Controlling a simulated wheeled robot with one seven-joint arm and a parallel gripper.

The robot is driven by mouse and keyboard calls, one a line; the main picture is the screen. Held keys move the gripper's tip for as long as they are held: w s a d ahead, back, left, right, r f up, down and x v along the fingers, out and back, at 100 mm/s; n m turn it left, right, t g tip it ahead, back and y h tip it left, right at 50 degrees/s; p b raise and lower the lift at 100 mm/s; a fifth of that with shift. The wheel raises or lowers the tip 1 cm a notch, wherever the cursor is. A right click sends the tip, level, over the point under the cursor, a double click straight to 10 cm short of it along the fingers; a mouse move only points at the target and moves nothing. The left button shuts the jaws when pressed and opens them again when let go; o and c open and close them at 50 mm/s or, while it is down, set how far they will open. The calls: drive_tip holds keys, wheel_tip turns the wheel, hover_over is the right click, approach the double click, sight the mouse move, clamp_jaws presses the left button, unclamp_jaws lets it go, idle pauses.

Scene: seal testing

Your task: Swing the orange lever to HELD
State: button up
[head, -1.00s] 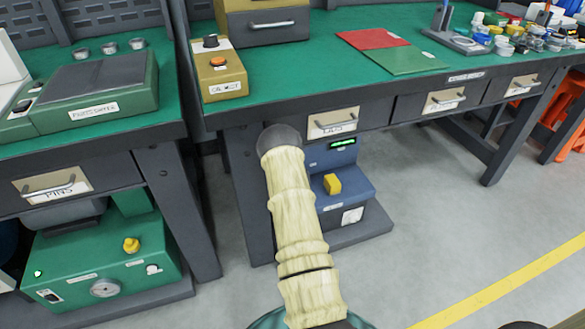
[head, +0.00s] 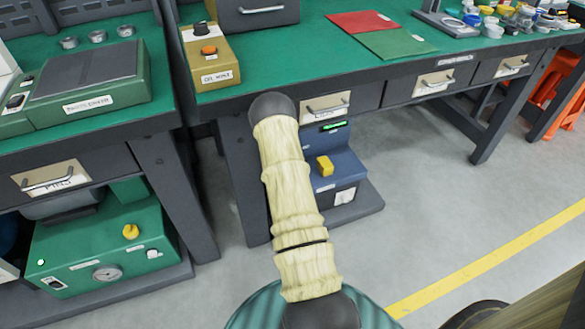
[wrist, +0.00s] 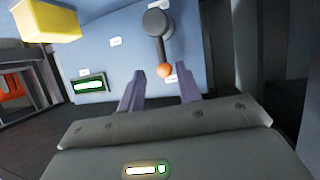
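In the wrist view a dark lever arm runs from a round grey hub (wrist: 157,22) to an orange ball tip (wrist: 165,71) on a blue panel. The lever points down in that picture. My gripper (wrist: 160,82) is open, with one purple finger on either side of the ball's line; the ball appears just beyond the fingertips, with no contact visible. Small white labels lie near the hub and the ball, too small to read. In the head view the blue machine (head: 335,150) stands under the bench; its lever and my gripper are hidden there.
A yellow block (wrist: 45,20) and a lit green display (wrist: 88,86) are on the blue machine. The bench (head: 290,72) overhangs it, with a drawer (head: 325,108) just above. A bench leg (head: 240,180) stands close left. Open floor lies to the right.

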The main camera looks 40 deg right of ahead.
drive_tip(key=p+v, duration=0.2)
drive_tip(key=v, duration=0.7)
drive_tip(key=shift+a+f, duration=0.1)
drive_tip(key=shift+f, duration=0.05)
